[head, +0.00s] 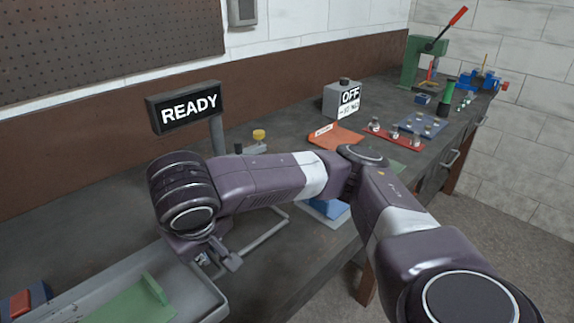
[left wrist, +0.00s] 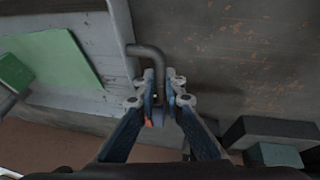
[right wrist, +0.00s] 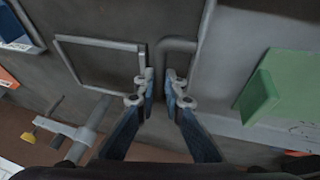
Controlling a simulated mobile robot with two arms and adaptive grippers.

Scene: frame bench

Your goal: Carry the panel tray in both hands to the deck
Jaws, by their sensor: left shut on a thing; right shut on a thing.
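The panel tray (head: 196,284) is a grey, shallow tray at the lower left of the head view, cut off by the picture edge. A green panel (head: 128,306) lies in it. My right gripper (head: 226,262) is at the tray's right end. In the right wrist view my right gripper (right wrist: 163,88) is shut on a bent grey bar handle (right wrist: 178,44) of the tray. In the left wrist view my left gripper (left wrist: 163,92) is shut on the other handle (left wrist: 150,54). I cannot tell whether the tray touches the bench. I cannot identify the deck for certain.
A grey square frame (right wrist: 98,42) lies on the bench beside the right handle. A READY sign (head: 186,108) stands behind my right arm. An OFF box (head: 343,98), an orange sheet (head: 335,137) and a green press (head: 421,60) are farther right. Dark bench surface shows between them.

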